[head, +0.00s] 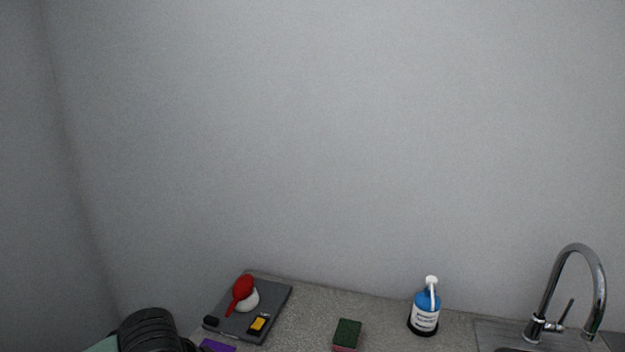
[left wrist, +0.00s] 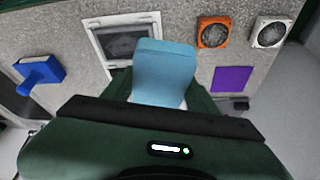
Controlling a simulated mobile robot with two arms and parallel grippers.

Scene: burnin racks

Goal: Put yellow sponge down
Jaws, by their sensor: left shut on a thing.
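In the left wrist view my left gripper (left wrist: 160,92) is shut on a light blue, smooth-faced block (left wrist: 164,66), with a dark finger on each side of it. The block is over a speckled grey counter; I cannot tell whether it touches it. No yellow sponge is clear in either view. In the head view a sponge with a dark green top and pinkish side (head: 347,333) lies on the counter at the bottom. My left gripper is out of the head view; only part of my left arm shows at the bottom left. My right gripper is in neither view.
A grey mat (head: 275,302) holds a red-and-white bulb (head: 243,296) and a small yellow-and-black item (head: 257,324). A blue bottle (head: 426,308) and a tap (head: 575,290) stand right. The wrist view shows a white-framed tray (left wrist: 97,42), orange fan (left wrist: 213,32), purple square (left wrist: 232,79) and blue object (left wrist: 40,74).

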